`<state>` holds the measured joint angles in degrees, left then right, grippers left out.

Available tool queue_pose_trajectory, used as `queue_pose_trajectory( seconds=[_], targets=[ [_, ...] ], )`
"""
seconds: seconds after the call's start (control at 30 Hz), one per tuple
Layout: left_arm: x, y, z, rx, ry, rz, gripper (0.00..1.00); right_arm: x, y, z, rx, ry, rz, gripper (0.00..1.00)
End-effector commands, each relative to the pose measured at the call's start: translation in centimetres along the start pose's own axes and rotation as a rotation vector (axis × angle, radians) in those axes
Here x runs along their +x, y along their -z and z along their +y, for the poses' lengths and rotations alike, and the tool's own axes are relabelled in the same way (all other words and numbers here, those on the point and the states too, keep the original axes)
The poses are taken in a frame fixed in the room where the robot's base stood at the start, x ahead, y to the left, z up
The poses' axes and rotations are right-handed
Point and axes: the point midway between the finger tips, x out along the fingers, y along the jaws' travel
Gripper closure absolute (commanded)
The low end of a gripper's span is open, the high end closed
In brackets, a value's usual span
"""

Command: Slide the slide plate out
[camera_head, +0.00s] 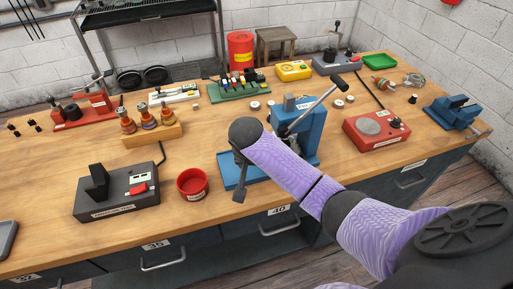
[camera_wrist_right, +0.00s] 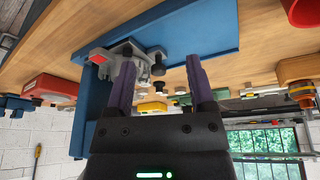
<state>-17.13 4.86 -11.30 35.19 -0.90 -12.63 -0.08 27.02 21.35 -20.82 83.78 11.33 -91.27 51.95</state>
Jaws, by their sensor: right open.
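The blue press (camera_head: 291,128) stands near the front edge of the bench, with a lever on top and a flat blue base plate (camera_head: 229,168). My right gripper (camera_head: 239,180) is in front of the press, above the base plate; my forearm hides part of both. In the right wrist view, the two fingers of my right gripper (camera_wrist_right: 160,75) are apart, with a grey metal piece (camera_wrist_right: 118,54) and black knobs of the press beyond them. The blue base plate also shows there (camera_wrist_right: 205,32). I cannot tell for sure which part is the slide plate. My left gripper is out of view.
A red bowl (camera_head: 193,184) and a black device with a red switch (camera_head: 117,197) stand left of the press. A wooden holder with coils (camera_head: 153,136) is behind them. A red box (camera_head: 375,130) and blue vise (camera_head: 455,111) are to the right.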

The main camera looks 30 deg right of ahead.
Motion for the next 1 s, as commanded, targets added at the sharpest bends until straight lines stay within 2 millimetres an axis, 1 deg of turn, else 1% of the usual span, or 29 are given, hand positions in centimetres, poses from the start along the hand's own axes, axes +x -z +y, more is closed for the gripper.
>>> queue_pose_trajectory(
  seconds=[0.03,0.1,0.2,0.27,0.37,0.5,0.63,0.7,0.8,1.0],
  targets=[
    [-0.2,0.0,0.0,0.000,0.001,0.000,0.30,-1.1,1.9,0.1,0.057,-0.015,0.017,0.30],
    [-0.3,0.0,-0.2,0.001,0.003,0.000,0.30,-2.4,3.9,0.3,0.139,-0.035,0.033,0.30],
    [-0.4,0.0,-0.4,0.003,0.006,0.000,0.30,-3.8,5.9,0.6,0.228,-0.054,0.047,0.30],
    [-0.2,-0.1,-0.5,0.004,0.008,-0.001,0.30,-3.9,6.5,0.8,0.258,-0.062,0.052,0.30],
    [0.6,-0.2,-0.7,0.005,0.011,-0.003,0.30,-2.1,6.5,1.0,0.265,-0.067,0.050,0.30],
    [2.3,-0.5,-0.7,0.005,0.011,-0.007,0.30,1.6,6.5,1.2,0.264,-0.066,0.049,0.30],
    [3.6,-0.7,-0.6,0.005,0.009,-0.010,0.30,4.2,6.6,1.4,0.262,-0.065,0.050,0.30],
    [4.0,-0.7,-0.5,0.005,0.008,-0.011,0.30,5.0,6.7,1.4,0.261,-0.064,0.050,0.30],
    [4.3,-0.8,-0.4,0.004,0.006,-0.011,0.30,5.6,6.8,1.4,0.260,-0.062,0.051,0.30],
    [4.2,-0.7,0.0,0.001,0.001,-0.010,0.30,5.7,6.9,1.5,0.260,-0.061,0.051,0.30]
  ],
)
